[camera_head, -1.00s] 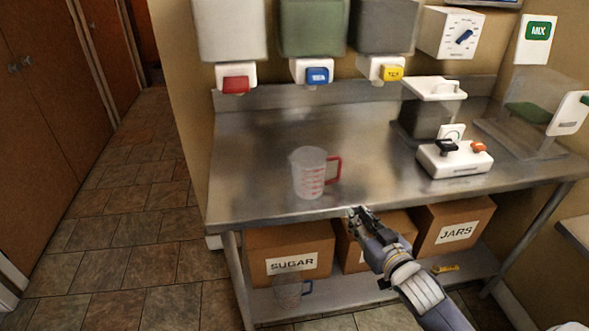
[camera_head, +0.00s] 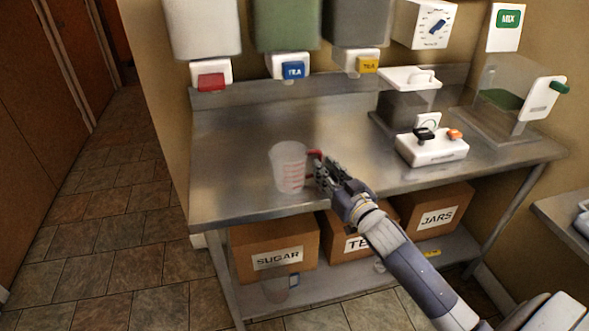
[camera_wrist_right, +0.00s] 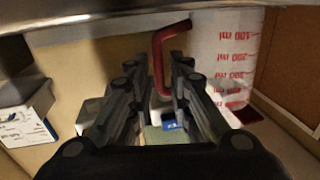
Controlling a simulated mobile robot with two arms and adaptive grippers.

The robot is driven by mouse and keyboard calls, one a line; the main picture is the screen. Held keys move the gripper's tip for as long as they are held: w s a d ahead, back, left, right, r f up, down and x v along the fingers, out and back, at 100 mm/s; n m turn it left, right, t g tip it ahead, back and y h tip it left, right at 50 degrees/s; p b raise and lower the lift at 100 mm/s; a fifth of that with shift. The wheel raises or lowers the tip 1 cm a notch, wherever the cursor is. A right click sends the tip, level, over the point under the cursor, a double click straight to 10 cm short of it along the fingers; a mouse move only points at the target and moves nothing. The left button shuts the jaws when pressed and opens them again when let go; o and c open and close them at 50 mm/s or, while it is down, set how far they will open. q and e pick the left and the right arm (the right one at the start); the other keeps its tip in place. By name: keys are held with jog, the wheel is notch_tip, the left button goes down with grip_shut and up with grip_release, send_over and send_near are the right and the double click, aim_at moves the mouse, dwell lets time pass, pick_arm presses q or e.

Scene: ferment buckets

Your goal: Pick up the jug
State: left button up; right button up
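The clear jug (camera_head: 288,168) with red markings and a red handle stands upright near the front edge of the steel table. My right gripper (camera_head: 321,172) is just right of the jug, at its handle, and covers part of the handle in the head view. In the right wrist view the gripper's fingers (camera_wrist_right: 163,75) are apart. The red handle (camera_wrist_right: 158,65) shows at the gap between the fingertips, and the jug's marked wall (camera_wrist_right: 228,60) is to the right. I cannot tell whether the fingers touch the handle. My left gripper is not in view.
Dispensers with red, blue (camera_head: 292,70) and yellow labels hang above the table (camera_head: 235,140). A white switch box (camera_head: 432,149) stands to the right. Table left of the jug is clear.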

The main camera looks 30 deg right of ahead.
jog(key=w, duration=0.4)
jog(key=shift+d+f, duration=0.15)
grip_shut()
